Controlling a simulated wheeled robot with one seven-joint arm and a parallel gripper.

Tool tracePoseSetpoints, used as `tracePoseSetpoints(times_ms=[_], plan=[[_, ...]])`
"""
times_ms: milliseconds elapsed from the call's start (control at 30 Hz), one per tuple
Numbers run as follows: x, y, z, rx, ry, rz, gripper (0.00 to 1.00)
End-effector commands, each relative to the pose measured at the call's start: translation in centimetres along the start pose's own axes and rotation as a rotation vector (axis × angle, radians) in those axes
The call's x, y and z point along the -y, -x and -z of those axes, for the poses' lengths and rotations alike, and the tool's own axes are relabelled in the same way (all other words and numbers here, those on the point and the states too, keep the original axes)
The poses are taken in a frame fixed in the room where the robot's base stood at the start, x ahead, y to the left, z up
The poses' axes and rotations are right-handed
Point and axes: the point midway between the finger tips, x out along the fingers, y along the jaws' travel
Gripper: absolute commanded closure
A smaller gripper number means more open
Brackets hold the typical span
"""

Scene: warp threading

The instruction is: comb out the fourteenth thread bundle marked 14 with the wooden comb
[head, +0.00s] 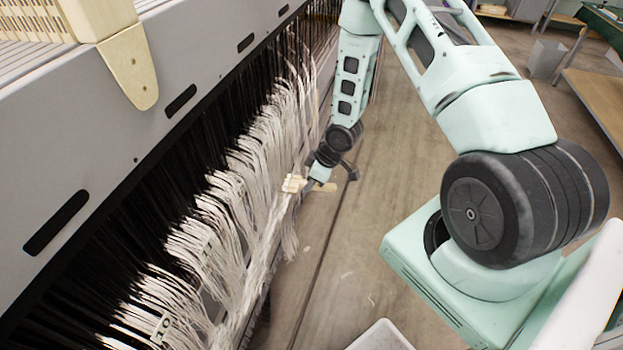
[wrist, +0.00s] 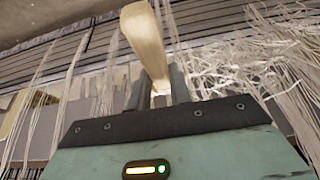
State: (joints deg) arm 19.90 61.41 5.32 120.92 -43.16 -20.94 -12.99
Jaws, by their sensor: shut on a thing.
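My gripper (head: 322,172) is shut on the wooden comb and holds it against the front of the hanging threads. The comb's pale head (head: 293,184) touches or nearly touches the threads in the head view. In the wrist view the comb's wooden handle (wrist: 146,40) rises from between the fingers. White thread bundles (head: 240,170) hang in a long row from the dark slot of the machine. I cannot make out a tag marked 14. In the wrist view loose threads (wrist: 275,60) spread at the right.
The grey machine frame (head: 120,120) runs along the left, with a wooden piece (head: 128,65) jutting from its top. The wooden floor (head: 330,260) to the right is mostly clear. A white bin (head: 380,337) stands at the bottom. A table (head: 598,95) is at the far right.

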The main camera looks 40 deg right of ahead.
Motion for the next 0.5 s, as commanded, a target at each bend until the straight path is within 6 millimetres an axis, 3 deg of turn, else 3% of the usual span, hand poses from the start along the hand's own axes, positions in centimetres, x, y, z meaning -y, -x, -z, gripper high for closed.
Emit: tracePoseSetpoints(times_ms=[33,267,500], plan=[[0.0,-0.9,-0.4,0.000,0.000,0.000,1.00],[0.0,-1.6,-0.7,0.000,-0.001,-0.001,1.00],[0.0,-4.0,-1.4,0.001,-0.002,0.000,1.00]])
